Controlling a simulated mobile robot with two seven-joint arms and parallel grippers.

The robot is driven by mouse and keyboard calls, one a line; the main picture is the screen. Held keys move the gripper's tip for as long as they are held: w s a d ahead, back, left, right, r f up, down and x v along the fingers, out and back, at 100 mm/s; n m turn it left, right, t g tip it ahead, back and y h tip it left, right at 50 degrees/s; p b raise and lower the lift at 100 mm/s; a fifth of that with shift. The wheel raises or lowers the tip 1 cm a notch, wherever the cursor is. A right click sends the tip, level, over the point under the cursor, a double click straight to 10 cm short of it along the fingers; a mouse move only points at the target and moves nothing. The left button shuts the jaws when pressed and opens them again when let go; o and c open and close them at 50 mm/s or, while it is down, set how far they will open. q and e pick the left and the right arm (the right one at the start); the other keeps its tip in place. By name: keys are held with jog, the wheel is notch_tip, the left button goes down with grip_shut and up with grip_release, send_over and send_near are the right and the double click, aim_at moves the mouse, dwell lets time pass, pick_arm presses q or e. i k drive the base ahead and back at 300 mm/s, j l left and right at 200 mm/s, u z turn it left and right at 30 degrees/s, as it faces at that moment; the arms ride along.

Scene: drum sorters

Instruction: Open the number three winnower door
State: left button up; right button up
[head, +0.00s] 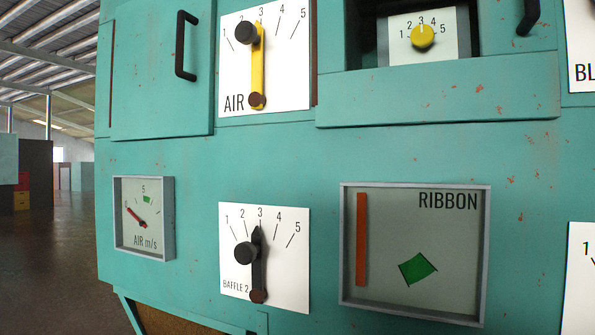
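A teal door (150,75) with a black bar handle (185,45) is on the upper left of the teal machine (140,290). It looks shut, flush in the front panel. A dark strip runs down its left edge. No number shows on it, so I cannot tell whether it is the number three winnower's door. Part of another black handle (529,14) shows at the top right, cut off by the frame edge. Neither of my grippers is in view.
Right of the door, the AIR plate (285,75) has a yellow lever (258,65) at 3. Below are an air gauge (140,225), the BAFFLE 2 lever (257,265) at 3 and the RIBBON window (450,260). A yellow dial (423,37) sits in a recess. Open floor (55,270) lies left.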

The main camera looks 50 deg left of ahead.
aim_at(162, 51)
jog(key=u, duration=2.05)
